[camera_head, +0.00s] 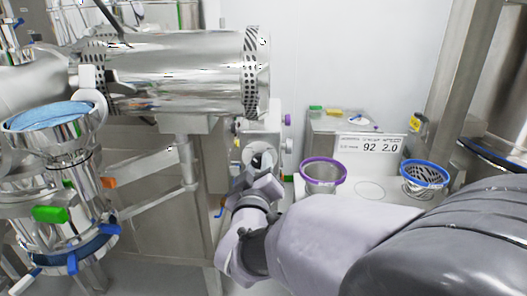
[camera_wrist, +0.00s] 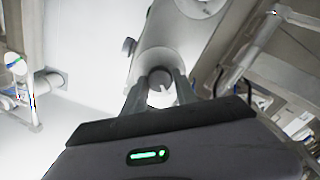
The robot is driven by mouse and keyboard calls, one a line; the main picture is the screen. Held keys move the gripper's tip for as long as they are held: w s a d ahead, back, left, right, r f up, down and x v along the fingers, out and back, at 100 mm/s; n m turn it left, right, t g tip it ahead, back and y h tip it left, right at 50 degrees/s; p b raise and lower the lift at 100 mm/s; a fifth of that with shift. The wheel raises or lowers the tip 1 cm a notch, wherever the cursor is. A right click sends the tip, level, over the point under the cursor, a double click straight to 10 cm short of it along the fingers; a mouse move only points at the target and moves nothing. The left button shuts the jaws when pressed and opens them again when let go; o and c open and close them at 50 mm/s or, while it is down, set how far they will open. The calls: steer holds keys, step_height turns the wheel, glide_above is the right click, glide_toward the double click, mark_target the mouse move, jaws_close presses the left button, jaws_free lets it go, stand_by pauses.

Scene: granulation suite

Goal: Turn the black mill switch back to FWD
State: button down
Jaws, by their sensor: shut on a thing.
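The mill switch (camera_wrist: 160,79) shows in the wrist view as a small dark grey round knob on a pale, rounded control housing (camera_wrist: 187,42). My gripper (camera_wrist: 161,90) has a finger on each side of the knob and is shut on it. Which position the switch points to cannot be read. In the head view my gripper (camera_head: 262,164) is up against the front of the pale control housing (camera_head: 258,123), below the big steel drum. There the gripper hides the switch, and no FWD mark can be made out.
A large steel drum (camera_head: 180,72) lies above and left of my gripper. A purple-rimmed container (camera_head: 323,183) and a blue-rimmed sieve (camera_head: 424,185) stand on a white surface at right, near a scale display (camera_head: 369,147). A steel vessel (camera_head: 48,128) with clamps stands at left.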

steer(key=c, duration=1)
jaws_free()
steer(key=shift+o, duration=0.2)
steer(key=s+b, duration=0.3)
steer(key=s, duration=1.4)
steer(key=shift+s+a, duration=0.25)
